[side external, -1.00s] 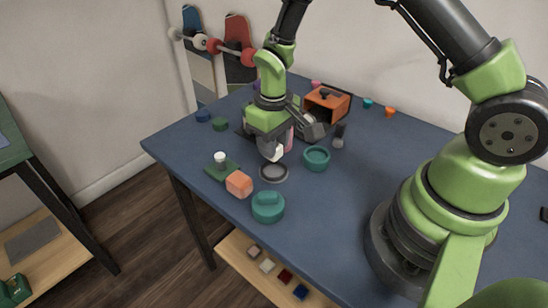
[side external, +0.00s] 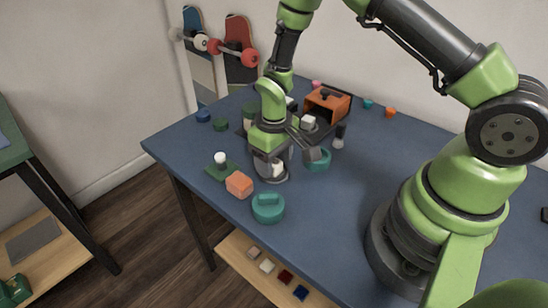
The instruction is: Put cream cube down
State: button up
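The cream cube (side external: 277,170) shows low at my gripper's fingertips, over the dark grey ring-shaped dish (side external: 284,179). I cannot tell whether the cube touches the dish. My gripper (side external: 271,170) points down around the cube, with a grey finger on its left side. The fingers and wrist hide part of the cube and most of the dish, and whether the fingers press on the cube is too small to tell.
An orange box (side external: 328,104) stands behind. The blue table (side external: 350,210) is clear towards my base.

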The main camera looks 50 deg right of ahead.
notch_tip(320, 180, up, 13)
notch_tip(320, 180, up, 11)
jog(key=m+t, duration=0.2)
jog(key=t, duration=0.1)
send_over(274, 162)
jog(key=s, duration=0.6)
jog(key=s+a+r+m+t+y, duration=0.1)
jog(key=s+r+t, duration=0.3)
jog(key=s, duration=0.6)
jog(key=shift+s+a+r+m+y, duration=0.35)
jog(key=shift+r+m+y, duration=0.15)
jog(key=shift+r, duration=0.25)
